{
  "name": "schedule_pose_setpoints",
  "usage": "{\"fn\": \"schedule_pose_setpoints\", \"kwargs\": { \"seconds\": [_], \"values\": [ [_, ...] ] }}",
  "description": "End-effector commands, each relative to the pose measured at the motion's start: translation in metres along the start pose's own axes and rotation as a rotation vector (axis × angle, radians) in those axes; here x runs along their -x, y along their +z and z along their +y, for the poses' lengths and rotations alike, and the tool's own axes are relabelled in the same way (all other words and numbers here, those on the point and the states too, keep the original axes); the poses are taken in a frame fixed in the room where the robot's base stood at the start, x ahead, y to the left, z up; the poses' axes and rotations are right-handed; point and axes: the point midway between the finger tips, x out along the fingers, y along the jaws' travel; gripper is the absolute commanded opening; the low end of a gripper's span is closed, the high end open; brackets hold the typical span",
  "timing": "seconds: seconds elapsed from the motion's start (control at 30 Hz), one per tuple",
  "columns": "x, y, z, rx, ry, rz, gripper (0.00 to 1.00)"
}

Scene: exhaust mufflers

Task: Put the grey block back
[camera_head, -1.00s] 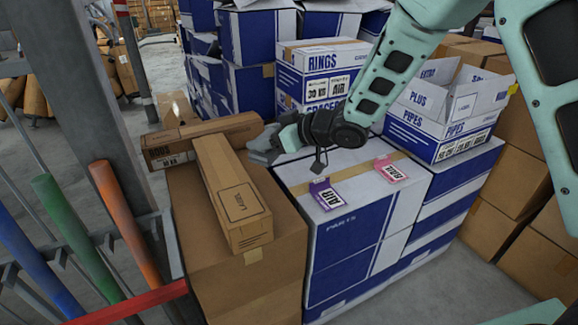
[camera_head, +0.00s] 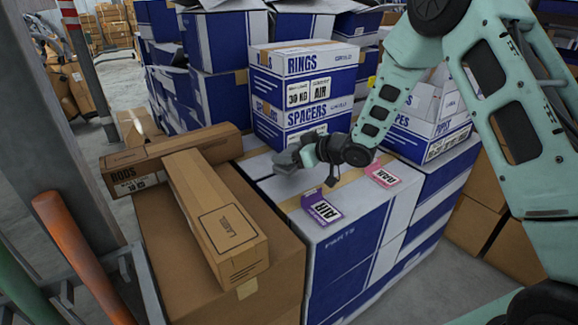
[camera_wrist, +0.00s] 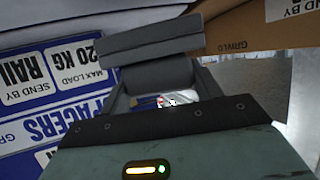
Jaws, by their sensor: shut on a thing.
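The grey block (camera_head: 287,161) is in the jaws of my gripper (camera_head: 303,154), which is shut on it. It is held around the level of the white-and-blue boxes' top, right of the long brown carton; I cannot tell whether it touches anything. In the wrist view the block (camera_wrist: 152,42) lies tilted across the far end of the gripper (camera_wrist: 162,82). The fingers hide part of it.
Long brown cartons (camera_head: 215,215) (camera_head: 170,160) lie on a large brown box (camera_head: 180,270) at left. Purple (camera_head: 322,209) and pink (camera_head: 382,175) labels lie on the white-and-blue boxes (camera_head: 345,240). An orange pole (camera_head: 75,250) stands front left.

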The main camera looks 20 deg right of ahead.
Motion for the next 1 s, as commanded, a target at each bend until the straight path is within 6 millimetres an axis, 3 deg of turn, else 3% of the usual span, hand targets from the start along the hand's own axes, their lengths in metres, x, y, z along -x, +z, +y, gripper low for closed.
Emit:
{"fn": "schedule_pose_setpoints", "kwargs": {
  "seconds": [0.23, 0.63, 0.67, 0.73, 1.0],
  "values": [
    [-0.013, 0.030, -0.001, 0.000, -0.002, -0.001, 0.34],
    [-0.015, 0.036, 0.000, 0.000, -0.001, 0.001, 0.34],
    [-0.015, 0.036, 0.000, 0.000, -0.001, 0.000, 0.66],
    [-0.015, 0.035, 0.000, 0.000, -0.001, 0.000, 0.85],
    [-0.014, 0.035, 0.000, 0.000, -0.001, 0.000, 0.85]
  ]
}}
